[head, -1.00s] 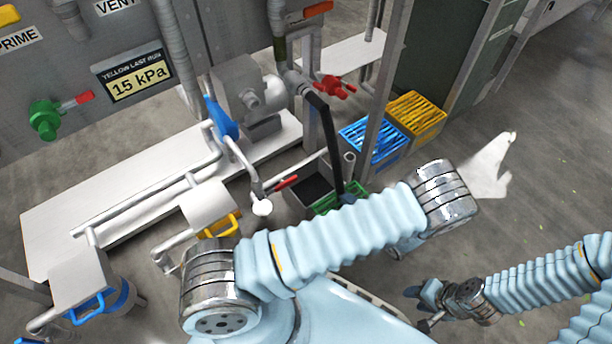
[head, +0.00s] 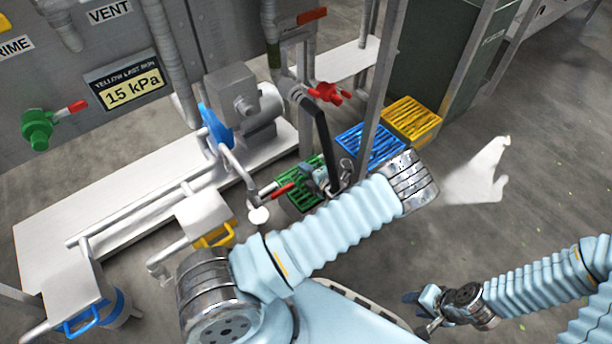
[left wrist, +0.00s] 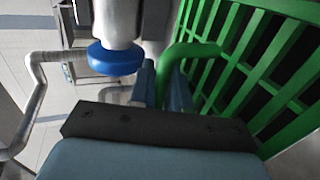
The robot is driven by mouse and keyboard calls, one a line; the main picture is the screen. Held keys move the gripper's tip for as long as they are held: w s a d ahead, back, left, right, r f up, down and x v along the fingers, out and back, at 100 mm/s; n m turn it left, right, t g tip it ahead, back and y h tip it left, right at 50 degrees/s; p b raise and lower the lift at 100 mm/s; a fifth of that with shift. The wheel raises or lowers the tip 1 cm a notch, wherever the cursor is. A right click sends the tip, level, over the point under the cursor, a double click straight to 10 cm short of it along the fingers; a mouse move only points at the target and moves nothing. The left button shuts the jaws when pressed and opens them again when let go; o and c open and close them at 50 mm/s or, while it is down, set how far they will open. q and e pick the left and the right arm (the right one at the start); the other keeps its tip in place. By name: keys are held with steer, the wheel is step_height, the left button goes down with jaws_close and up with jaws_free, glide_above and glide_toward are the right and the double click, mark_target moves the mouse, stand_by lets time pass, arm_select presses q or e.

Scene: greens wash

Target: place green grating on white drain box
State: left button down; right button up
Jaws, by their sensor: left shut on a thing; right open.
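The green grating (head: 299,190) is in the middle of the head view, over the place of the drain box. Its bars and a green loop handle (left wrist: 190,50) fill the right of the left wrist view. My left gripper (head: 328,181) is shut on this handle, beside a dark post. The white drain box is mostly hidden under the grating and behind my left arm. I cannot tell whether the grating touches its rim. My right gripper (head: 422,314) is open and empty, low over the floor at the lower right.
A blue grated box (head: 372,146) and a yellow grated box (head: 411,119) stand to the right, behind an upright post. A red-handled pipe valve (head: 283,190) is close at the grating's left. A pump (head: 243,105) stands on the white plinth. Open floor lies to the right.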

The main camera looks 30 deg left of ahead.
arm_select(q)
steer(key=shift+f, duration=1.2)
steer(key=shift+f+b, duration=0.25)
steer(key=shift+b, duration=0.1)
steer(key=c, duration=1.1)
jaws_free()
steer(key=shift+r, duration=0.1)
steer(key=shift+d+r+p, duration=0.1)
steer(key=shift+r+p, duration=0.1)
steer(key=shift+p, duration=0.15)
steer(key=v, duration=1.2)
steer(key=shift+p, duration=0.4)
steer(key=shift+f, duration=0.1)
